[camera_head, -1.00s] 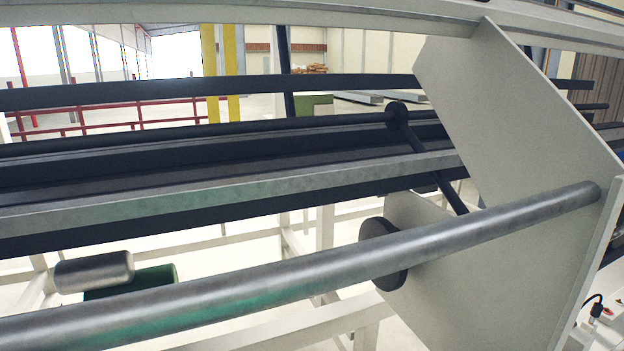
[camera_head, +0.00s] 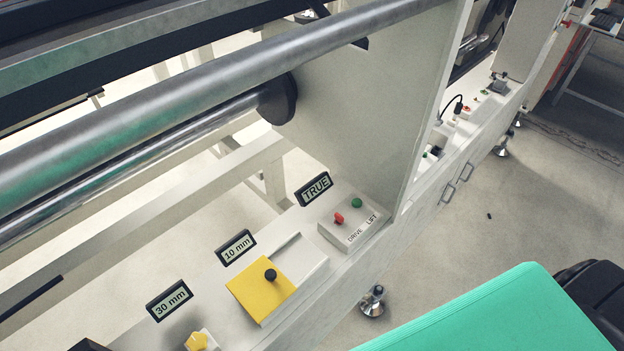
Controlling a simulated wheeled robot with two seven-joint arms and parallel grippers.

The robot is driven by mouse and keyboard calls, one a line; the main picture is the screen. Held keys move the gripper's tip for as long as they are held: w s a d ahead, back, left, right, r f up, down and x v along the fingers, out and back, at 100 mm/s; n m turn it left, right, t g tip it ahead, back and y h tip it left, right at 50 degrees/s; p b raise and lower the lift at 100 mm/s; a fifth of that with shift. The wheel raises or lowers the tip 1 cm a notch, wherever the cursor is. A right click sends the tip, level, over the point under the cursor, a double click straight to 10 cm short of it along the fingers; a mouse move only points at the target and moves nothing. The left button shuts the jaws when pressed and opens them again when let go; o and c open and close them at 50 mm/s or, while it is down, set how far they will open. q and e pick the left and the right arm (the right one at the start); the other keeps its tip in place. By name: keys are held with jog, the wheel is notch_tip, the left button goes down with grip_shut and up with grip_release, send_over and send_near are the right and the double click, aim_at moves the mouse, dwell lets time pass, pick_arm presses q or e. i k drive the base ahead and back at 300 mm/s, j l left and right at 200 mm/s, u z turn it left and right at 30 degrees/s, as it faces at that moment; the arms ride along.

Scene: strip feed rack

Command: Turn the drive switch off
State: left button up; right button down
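A small control box (camera_head: 352,226) sits on the white ledge of the machine, near the middle of the head view. It carries a red switch (camera_head: 339,218) on the side of the DRIVE label and a green one (camera_head: 357,203) on the side of the LIFT label. The position of the red drive switch is too small to tell. A small display (camera_head: 315,188) behind the box reads TRUE. Neither gripper is in view.
A yellow plate with a black knob (camera_head: 270,275) and a yellow knob (camera_head: 197,341) sit left of the box. Displays read 10 mm (camera_head: 236,248) and 30 mm (camera_head: 169,300). A metal roller (camera_head: 200,94) and white side plate (camera_head: 370,110) rise behind.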

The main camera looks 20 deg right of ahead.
aim_at(339, 220)
jog(key=l+u, duration=0.1)
jog(key=u, duration=1.05)
jog(key=k+l+u, duration=0.15)
jog(key=l+u, duration=0.25)
jog(key=k+l+u, duration=0.25)
jog(key=l+u, duration=0.15)
jog(key=k+l+u, duration=0.5)
jog(key=u, duration=0.25)
jog(key=k+l, duration=0.2)
jog(key=k, duration=0.2)
jog(key=k+l, duration=0.2)
jog(key=k, duration=0.25)
jog(key=z, duration=1.4)
